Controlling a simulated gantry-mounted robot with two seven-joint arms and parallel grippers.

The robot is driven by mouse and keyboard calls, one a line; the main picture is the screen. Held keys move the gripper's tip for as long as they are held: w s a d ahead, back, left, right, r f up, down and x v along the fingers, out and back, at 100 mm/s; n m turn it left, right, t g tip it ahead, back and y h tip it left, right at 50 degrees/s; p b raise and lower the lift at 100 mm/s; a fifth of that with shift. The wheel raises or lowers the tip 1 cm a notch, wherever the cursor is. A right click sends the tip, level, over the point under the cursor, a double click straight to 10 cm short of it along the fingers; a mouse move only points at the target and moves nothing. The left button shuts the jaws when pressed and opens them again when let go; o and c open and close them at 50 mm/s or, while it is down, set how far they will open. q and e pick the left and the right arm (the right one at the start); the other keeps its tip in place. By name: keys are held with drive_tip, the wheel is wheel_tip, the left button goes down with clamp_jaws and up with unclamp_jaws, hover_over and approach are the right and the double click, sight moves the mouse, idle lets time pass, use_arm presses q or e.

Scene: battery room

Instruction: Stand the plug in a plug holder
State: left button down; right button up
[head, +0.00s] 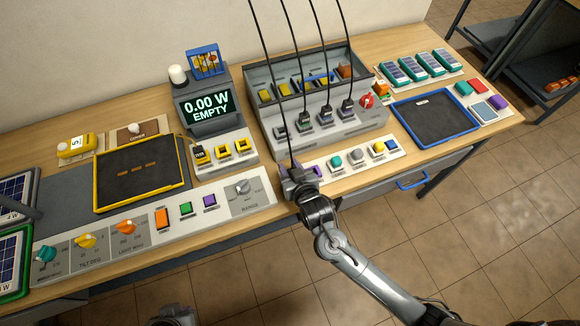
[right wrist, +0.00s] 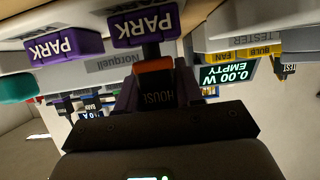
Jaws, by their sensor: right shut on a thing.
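My right gripper (head: 297,180) is at the front edge of the bench, just left of the row of coloured buttons. It is shut on a dark plug (right wrist: 158,98) marked HOUSE with an orange band, which also shows between the fingers in the right wrist view. A black cable rises from it in the head view. Two purple holders marked PARK, one (right wrist: 147,25) in line with the plug and one (right wrist: 67,46) beside it, show upside down in the wrist view. The plug's black end meets the in-line holder; I cannot tell whether it is seated.
Several more cabled plugs stand in the grey station (head: 375,122) behind. The display (head: 208,104) reads 0.00 W EMPTY. A yellow-rimmed tray (head: 182,180) is left and a blue-rimmed tray (head: 470,130) right. Buttons line the front edge close to the gripper.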

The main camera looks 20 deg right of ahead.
drive_tip(key=shift+f, duration=0.25)
drive_tip(key=shift+f+b, duration=0.3)
drive_tip(key=shift+f, duration=0.1)
drive_tip(key=o, duration=0.7)
drive_tip(key=shift+o, duration=0.2)
drive_tip(key=shift+r, duration=0.1)
